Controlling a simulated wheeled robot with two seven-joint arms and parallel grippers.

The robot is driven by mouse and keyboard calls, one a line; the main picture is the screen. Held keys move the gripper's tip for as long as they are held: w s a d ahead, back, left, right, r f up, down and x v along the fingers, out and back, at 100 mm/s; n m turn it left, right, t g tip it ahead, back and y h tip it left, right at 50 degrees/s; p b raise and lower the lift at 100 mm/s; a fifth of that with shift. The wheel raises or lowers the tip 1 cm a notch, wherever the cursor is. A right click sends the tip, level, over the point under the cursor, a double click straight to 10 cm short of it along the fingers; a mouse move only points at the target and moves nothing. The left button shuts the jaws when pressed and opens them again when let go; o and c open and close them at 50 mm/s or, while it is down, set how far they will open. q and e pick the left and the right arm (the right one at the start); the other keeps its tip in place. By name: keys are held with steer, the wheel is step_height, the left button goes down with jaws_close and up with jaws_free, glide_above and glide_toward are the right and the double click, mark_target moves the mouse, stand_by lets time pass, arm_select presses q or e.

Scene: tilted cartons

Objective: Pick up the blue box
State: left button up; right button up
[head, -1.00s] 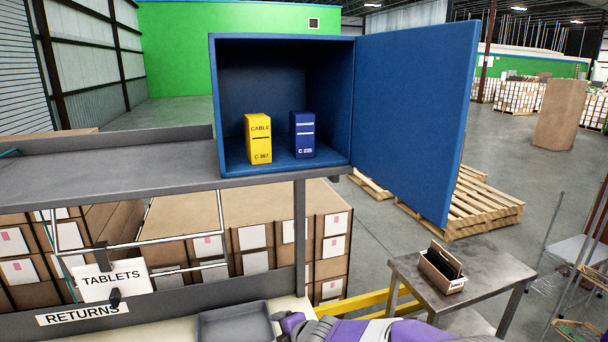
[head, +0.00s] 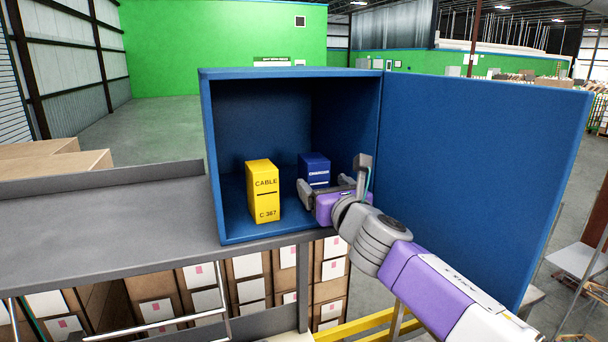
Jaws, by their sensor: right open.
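The blue box (head: 314,166) stands upright inside the open blue cabinet (head: 214,160), on its floor to the right. Its lower part is hidden behind my right gripper. My right gripper (head: 333,186) is at the cabinet's opening, right in front of the blue box, with its fingers apart. One finger shows to the left of the box's front and the other to the right. I cannot tell whether they touch the box. A yellow box (head: 263,191) marked CABLE stands upright just left of the blue box. My left gripper is not in view.
The cabinet door (head: 470,165) stands wide open on the right, close beside my right arm. The grey shelf (head: 105,225) left of the cabinet is bare. Stacked cartons (head: 160,295) stand below the shelf.

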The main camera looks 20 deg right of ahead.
steer(key=shift+w+r, duration=0.15)
steer(key=w, duration=0.5)
steer(key=shift+w+d+f+p, duration=0.15)
steer(key=shift+w+f+p, duration=0.1)
steer(key=shift+w+p, duration=0.1)
steer(key=c, duration=1.1)
